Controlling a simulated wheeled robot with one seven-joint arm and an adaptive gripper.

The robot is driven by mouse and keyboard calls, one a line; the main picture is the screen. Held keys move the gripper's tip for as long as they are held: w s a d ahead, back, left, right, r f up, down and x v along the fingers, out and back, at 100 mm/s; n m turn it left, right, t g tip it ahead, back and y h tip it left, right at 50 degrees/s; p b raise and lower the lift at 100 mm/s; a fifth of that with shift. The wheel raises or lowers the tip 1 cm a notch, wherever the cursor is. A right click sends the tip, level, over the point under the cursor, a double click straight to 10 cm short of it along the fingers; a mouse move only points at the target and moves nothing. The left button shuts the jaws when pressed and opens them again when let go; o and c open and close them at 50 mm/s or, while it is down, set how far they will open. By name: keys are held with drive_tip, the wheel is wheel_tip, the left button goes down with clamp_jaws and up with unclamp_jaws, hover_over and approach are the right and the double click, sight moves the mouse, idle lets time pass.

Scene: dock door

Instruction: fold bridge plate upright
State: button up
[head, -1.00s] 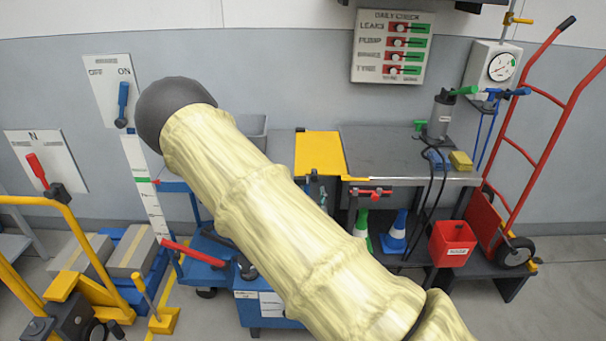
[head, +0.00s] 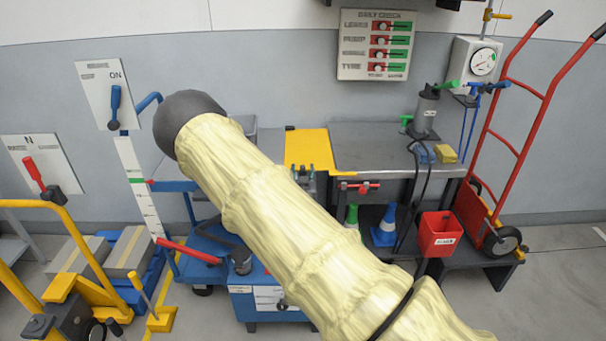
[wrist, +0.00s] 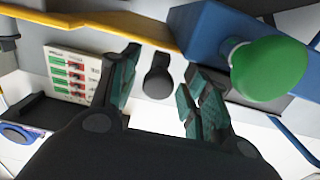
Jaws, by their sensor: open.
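The yellow bridge plate (head: 306,146) lies flat at the left end of the grey bench. Its yellow edge also crosses the top of the wrist view (wrist: 115,22), where the picture is roughly upside down. A dark rounded knob (wrist: 157,78) stands at this edge. My gripper (wrist: 163,84) is open, its teal-padded fingers on either side of the knob in the picture. Nothing is visibly clamped, and I cannot tell whether the fingers touch it. In the head view, my arm hides part of the area left of the plate.
A green ball knob (wrist: 270,68) is close beside the fingers, by a blue surface. A blue cart (head: 262,303) stands left of the bench (head: 375,150). A pump (head: 426,112) with a hose stands on the bench. A red hand truck (head: 520,150) is at the right.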

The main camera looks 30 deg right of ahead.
drive_tip(key=shift+s+r, duration=0.15)
drive_tip(key=shift+s, duration=0.05)
drive_tip(key=shift+c, duration=0.4)
clamp_jaws()
